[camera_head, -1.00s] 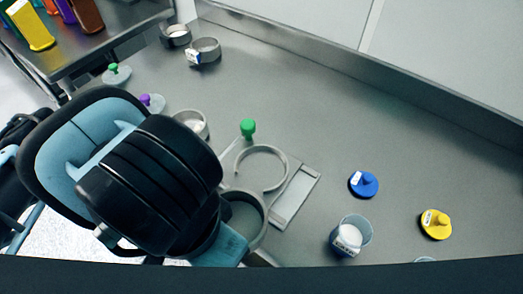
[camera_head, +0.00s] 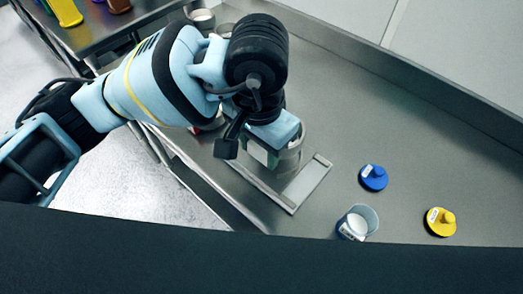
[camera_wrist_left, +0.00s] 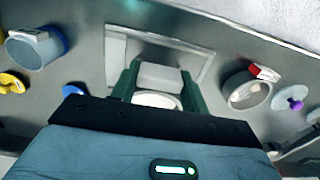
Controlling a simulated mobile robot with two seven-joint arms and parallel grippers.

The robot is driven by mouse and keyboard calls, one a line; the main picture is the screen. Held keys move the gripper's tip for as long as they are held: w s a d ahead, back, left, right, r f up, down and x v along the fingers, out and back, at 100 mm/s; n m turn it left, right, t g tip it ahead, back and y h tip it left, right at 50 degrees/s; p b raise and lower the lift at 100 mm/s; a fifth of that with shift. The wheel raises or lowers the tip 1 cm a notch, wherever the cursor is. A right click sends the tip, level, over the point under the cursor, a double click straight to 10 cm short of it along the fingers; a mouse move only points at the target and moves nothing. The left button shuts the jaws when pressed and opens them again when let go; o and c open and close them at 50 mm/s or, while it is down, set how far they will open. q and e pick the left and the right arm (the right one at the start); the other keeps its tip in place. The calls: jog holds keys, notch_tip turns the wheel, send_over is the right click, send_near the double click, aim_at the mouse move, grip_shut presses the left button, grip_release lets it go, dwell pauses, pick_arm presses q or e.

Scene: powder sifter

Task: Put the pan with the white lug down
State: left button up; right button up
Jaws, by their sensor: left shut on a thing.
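My left gripper (camera_head: 268,155) is at the sifter, and my arm covers much of it in the head view. In the left wrist view its green fingers (camera_wrist_left: 158,85) are shut on a pale grey-white block, which looks like the white lug (camera_wrist_left: 160,77) of the pan. A round white patch (camera_wrist_left: 156,100) shows just below the lug, partly hidden by the gripper body. A metal ring wall (camera_head: 293,155) stands beside the gripper over the flat rectangular base (camera_head: 312,186). I cannot tell whether this wall is the pan or the sifter ring, or whether the pan touches the base.
A pan with a red lug (camera_wrist_left: 247,92) and a purple-knobbed lid (camera_wrist_left: 291,103) lie to one side.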

pick_arm(q)
jog(key=shift+w+d, duration=0.15)
jog(key=shift+w, duration=0.35)
pick_arm(e)
jog(key=shift+w+r, duration=0.1)
pick_arm(q)
notch_tip(320, 180, down, 2)
jog(key=shift+f, duration=0.2)
jog(key=shift+f+p, duration=0.35)
jog(key=shift+f, duration=0.2)
jog(key=shift+f+b, duration=0.3)
jog(key=shift+f, duration=0.25)
pick_arm(e)
jog(key=shift+s, duration=0.35)
pick_arm(q)
jog(key=shift+f, duration=0.15)
pick_arm(e)
jog(key=shift+w+f, duration=0.1)
jog(key=shift+f, duration=0.1)
pick_arm(q)
jog(key=o, duration=1)
pick_arm(e)
jog(key=shift+w+r, duration=0.15)
jog(key=shift+w, duration=0.15)
pick_arm(q)
jog(key=shift+o, duration=0.2)
